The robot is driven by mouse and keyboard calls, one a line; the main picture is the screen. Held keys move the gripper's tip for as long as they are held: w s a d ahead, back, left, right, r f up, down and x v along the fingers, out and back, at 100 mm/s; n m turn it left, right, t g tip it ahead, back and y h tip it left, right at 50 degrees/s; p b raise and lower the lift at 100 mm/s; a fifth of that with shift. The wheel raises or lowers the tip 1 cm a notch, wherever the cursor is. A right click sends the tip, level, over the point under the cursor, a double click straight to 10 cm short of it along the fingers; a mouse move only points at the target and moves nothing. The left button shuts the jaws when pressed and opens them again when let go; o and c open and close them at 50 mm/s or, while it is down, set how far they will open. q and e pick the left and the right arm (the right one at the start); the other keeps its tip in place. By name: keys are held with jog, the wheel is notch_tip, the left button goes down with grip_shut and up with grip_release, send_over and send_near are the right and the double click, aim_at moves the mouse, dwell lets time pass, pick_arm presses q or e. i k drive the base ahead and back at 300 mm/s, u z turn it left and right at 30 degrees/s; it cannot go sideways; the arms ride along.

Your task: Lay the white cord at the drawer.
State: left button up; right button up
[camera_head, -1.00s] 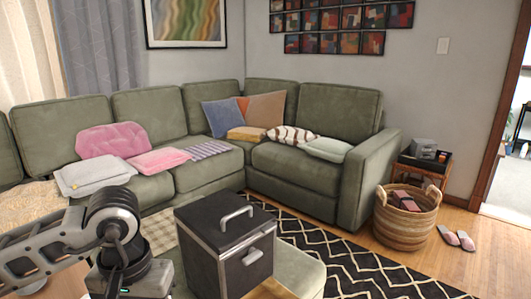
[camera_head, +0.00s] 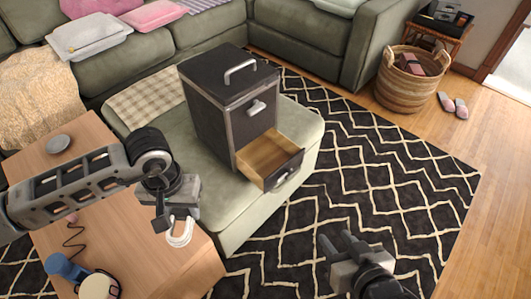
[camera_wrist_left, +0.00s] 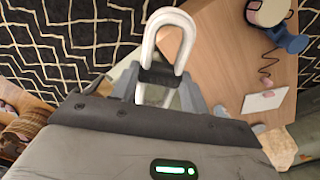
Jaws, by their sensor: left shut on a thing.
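The white cord (camera_head: 181,235) is a looped bundle hanging from my left gripper (camera_head: 170,216), over the wooden table's right end. In the left wrist view the cord (camera_wrist_left: 172,18) forms a bent loop between the fingers of the left gripper (camera_wrist_left: 158,78), which is shut on it. The drawer (camera_head: 268,163) is pulled out at the bottom of the black cabinet (camera_head: 228,105). Its wooden inside looks empty. The left gripper is left of the drawer and nearer to me. My right gripper (camera_head: 340,245) is open and empty over the rug, right of and below the drawer.
The cabinet stands on a green ottoman (camera_head: 240,225). The wooden table (camera_head: 120,215) holds a grey round item (camera_head: 58,143), a blue item (camera_head: 65,268) and a cream round item (camera_head: 98,287). The patterned rug (camera_head: 400,170) is clear. A wicker basket (camera_head: 408,85) and slippers (camera_head: 453,104) are farther right.

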aim_at(272, 168)
jog(key=z, duration=1.35)
jog(key=i, duration=3.45)
jog(key=u, duration=4.05)
jog(key=i, duration=0.5)
jog(key=z, duration=0.05)
